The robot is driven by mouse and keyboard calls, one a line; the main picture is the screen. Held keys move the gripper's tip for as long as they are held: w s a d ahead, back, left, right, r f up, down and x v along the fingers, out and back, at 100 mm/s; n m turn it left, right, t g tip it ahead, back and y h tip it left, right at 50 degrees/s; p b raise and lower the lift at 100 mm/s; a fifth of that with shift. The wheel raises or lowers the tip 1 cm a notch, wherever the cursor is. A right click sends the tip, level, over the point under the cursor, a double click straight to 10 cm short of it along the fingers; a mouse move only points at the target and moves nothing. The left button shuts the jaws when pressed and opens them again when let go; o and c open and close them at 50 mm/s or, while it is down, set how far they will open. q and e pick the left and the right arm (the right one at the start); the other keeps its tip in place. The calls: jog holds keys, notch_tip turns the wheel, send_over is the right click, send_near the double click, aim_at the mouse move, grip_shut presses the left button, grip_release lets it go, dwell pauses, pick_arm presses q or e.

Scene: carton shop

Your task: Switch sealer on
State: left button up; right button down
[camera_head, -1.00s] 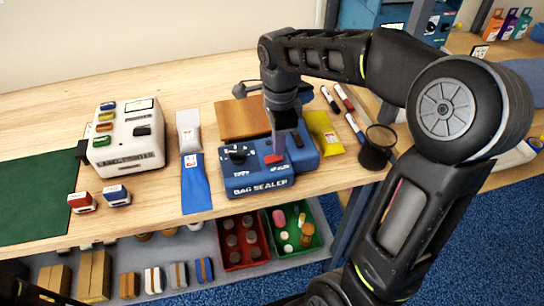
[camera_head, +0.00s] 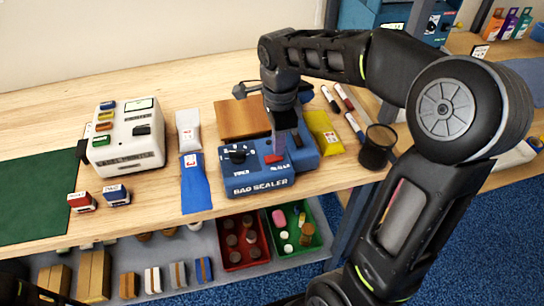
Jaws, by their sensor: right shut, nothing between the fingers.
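The blue bag sealer (camera_head: 258,184) stands on the wooden bench, with a black knob (camera_head: 238,155) at the left of its top panel and a red switch (camera_head: 273,158) to the right of it. My right gripper (camera_head: 279,146) is shut and empty. It points down from above, its tip at or just over the red switch; I cannot tell whether it touches. My left gripper is not clearly seen; only dark parts of my arm show at the lower left corner.
A white label machine (camera_head: 125,140) and a green mat (camera_head: 34,196) lie to the left. Pouches (camera_head: 193,182) lie beside the sealer. A wooden block (camera_head: 242,118) is behind it. Markers (camera_head: 344,97) and a black mesh cup (camera_head: 378,147) are at right. Bins (camera_head: 243,241) sit below.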

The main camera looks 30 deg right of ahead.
jog(key=shift+f+b, duration=0.65)
jog(key=shift+f, duration=0.25)
jog(key=shift+r, duration=0.2)
jog(key=shift+r+p, duration=2.8)
jog(key=shift+r, duration=0.6)
